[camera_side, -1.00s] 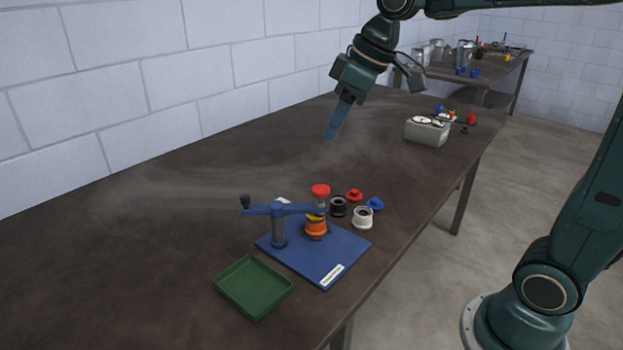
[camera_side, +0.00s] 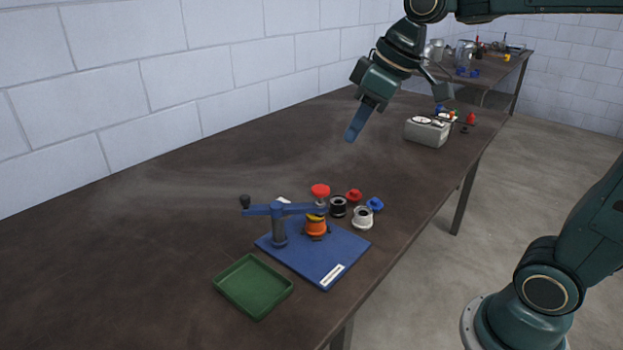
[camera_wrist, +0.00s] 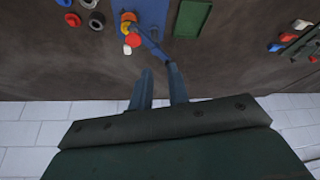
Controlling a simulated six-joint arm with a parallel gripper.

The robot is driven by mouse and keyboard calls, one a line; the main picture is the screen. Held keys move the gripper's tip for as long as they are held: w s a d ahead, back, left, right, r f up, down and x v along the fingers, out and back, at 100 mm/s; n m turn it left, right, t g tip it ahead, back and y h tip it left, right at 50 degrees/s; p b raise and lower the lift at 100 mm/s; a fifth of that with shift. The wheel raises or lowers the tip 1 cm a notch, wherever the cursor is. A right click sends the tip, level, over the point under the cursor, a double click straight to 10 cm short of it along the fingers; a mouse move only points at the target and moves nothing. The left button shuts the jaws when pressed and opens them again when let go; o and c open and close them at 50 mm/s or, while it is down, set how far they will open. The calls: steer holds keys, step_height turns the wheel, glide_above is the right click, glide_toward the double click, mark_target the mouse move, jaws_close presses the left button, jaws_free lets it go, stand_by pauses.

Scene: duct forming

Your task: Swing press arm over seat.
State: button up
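The blue press arm (camera_side: 291,208) is mounted on a post on the blue base plate (camera_side: 343,252). Its black-knobbed end points left, and its right end with the red knob (camera_side: 320,190) is over the seat, which holds an orange piece (camera_side: 316,229) with yellow above it. The red knob also shows in the wrist view (camera_wrist: 133,40), with the press arm (camera_wrist: 153,46) slanting down right from it. My gripper (camera_side: 352,134) is in the air above the table, well behind the press and touching nothing. Its two fingers stand apart and empty in the wrist view (camera_wrist: 158,77).
A green tray (camera_side: 253,287) lies in front of the base plate. Black (camera_side: 338,206) and white (camera_side: 363,218) ring parts and red (camera_side: 354,195) and blue (camera_side: 375,204) pieces sit behind it. A grey box (camera_side: 427,132) stands farther back. The table's left side is clear.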

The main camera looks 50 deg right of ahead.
steer(key=shift+w, duration=0.25)
jaws_close()
steer(key=w+f+y, duration=0.1)
steer(key=w+y, duration=0.2)
steer(key=w, duration=1.1)
steer(key=w+d+f+n+g+y, duration=0.2)
steer(key=w+d+f, duration=0.3)
steer(key=w+f, duration=0.3)
steer(key=shift+w+d+f+g+y, duration=0.3)
steer(key=shift+w+d+f+g, duration=0.1)
steer(key=shift+f, duration=0.6)
steer(key=shift+a+f, duration=0.15)
steer(key=shift+a, duration=0.05)
steer(key=a+f, duration=0.8)
steer(key=a, duration=0.1)
